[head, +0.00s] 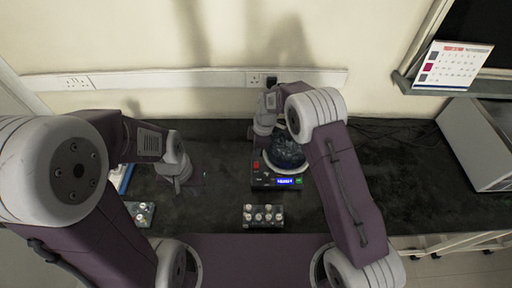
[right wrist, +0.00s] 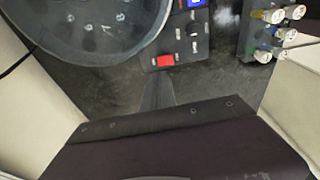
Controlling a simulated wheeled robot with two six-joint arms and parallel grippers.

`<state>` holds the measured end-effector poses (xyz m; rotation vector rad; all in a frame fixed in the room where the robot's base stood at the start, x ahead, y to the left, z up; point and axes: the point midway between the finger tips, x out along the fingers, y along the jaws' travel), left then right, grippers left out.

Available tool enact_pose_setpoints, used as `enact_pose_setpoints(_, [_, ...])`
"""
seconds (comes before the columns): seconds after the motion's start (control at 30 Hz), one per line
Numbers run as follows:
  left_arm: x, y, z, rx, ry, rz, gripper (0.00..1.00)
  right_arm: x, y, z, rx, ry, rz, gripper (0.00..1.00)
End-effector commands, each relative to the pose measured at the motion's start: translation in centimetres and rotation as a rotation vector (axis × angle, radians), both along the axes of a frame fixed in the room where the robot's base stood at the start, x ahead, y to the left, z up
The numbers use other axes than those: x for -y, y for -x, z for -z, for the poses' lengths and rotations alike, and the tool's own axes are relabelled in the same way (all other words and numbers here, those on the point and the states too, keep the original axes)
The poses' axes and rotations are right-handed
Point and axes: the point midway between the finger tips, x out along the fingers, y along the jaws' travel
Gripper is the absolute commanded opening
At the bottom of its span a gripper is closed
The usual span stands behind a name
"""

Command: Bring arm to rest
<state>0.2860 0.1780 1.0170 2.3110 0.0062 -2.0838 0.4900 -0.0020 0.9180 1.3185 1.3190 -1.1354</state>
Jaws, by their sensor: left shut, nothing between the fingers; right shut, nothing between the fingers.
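My left arm reaches in from the left, and its gripper (head: 190,184) is low over the dark bench, shut and empty. My right arm bends over the bench from the right. Its wrist hangs down beside the left edge of a round-bowled device, and its fingertips are hard to make out in the head view. In the right wrist view my right gripper (right wrist: 157,92) is shut and empty, beside the device's red switch. The device (head: 276,182) has a dark bowl and a lit blue display; its bowl also fills the upper left of the right wrist view (right wrist: 85,30).
A rack of several capped tubes (head: 263,216) sits in front of the device. Another rack (head: 141,213) is at the left, partly behind my left arm. A grey box (head: 475,143) stands far right. The dark bench (head: 400,185) is clear at right.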

Motion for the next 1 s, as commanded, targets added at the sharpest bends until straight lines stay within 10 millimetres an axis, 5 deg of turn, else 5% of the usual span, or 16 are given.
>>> enact_pose_setpoints(0.27, [0.0, 0.0, 0.0, 0.000, 0.000, 0.000, 0.00, 0.7, -0.8, -0.9, 0.018, -0.006, 0.020, 0.00])
enact_pose_setpoints(0.37, [0.0, 0.0, 0.0, 0.000, 0.000, 0.000, 0.00, 2.4, -3.0, -5.6, 0.099, -0.031, 0.067, 0.00])
enact_pose_setpoints(0.43, [0.0, 0.0, 0.0, 0.000, 0.000, 0.000, 0.00, 5.5, -2.3, -9.5, 0.135, -0.029, 0.116, 0.00])
enact_pose_setpoints(0.6, [0.0, 0.0, 0.0, 0.000, 0.000, 0.000, 0.00, 12.9, 5.2, -14.1, 0.133, -0.003, 0.468, 0.00])
enact_pose_setpoints(0.8, [0.0, 0.0, 0.0, 0.000, 0.000, 0.000, 0.00, 17.2, 17.4, -12.1, 0.023, 0.027, 1.105, 0.00])
enact_pose_setpoints(0.9, [0.0, 0.0, 0.0, 0.000, 0.000, 0.000, 0.00, 17.6, 20.7, -10.1, -0.043, 0.052, 1.349, 0.00])
enact_pose_setpoints(1.0, [0.0, 0.0, 0.0, 0.000, 0.000, 0.000, 0.00, 17.7, 20.5, -9.9, -0.044, 0.033, 1.509, 0.00])
